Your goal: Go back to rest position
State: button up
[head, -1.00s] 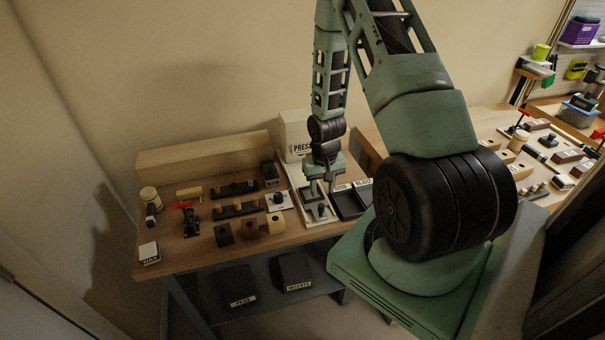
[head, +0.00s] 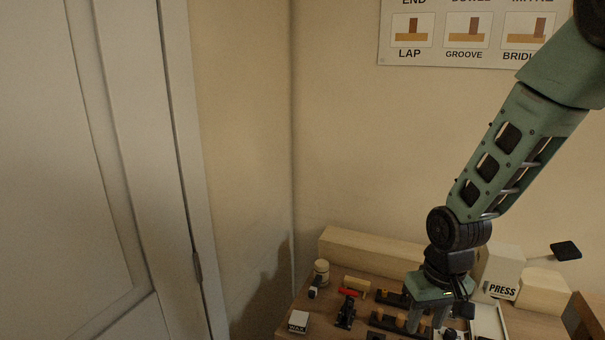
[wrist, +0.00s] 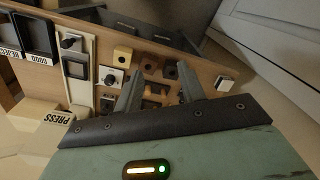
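My gripper (head: 428,322) hangs from my arm over the workbench (head: 325,325), low in the head view, with its fingers pointing down. In the wrist view its two fingers (wrist: 160,88) stand apart with nothing held between them. Below and beyond the fingers are a pale wooden block (wrist: 122,55), a brown block (wrist: 148,63) and a dark block (wrist: 171,71), all apart from the gripper. The rest position itself is not marked in any view.
The PRESS box (head: 501,273) stands right of my gripper. A long wooden beam (head: 368,250) lies along the wall. Dark trays (wrist: 36,36) show in the wrist view. A white door (head: 90,160) is far left.

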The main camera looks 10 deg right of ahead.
jog(key=s+a+r+n+b, duration=0.1)
jog(key=s+a+r+n, duration=0.2)
jog(key=s+a, duration=0.5)
jog(key=s+a+r+n+b, duration=0.2)
jog(key=s+a+r+n, duration=0.2)
jog(key=s+a, duration=0.3)
jog(key=s, duration=0.2)
jog(key=shift+s+a+r+n, duration=0.15)
jog(key=shift+s+a+n, duration=0.2)
jog(key=shift+s+n, duration=0.05)
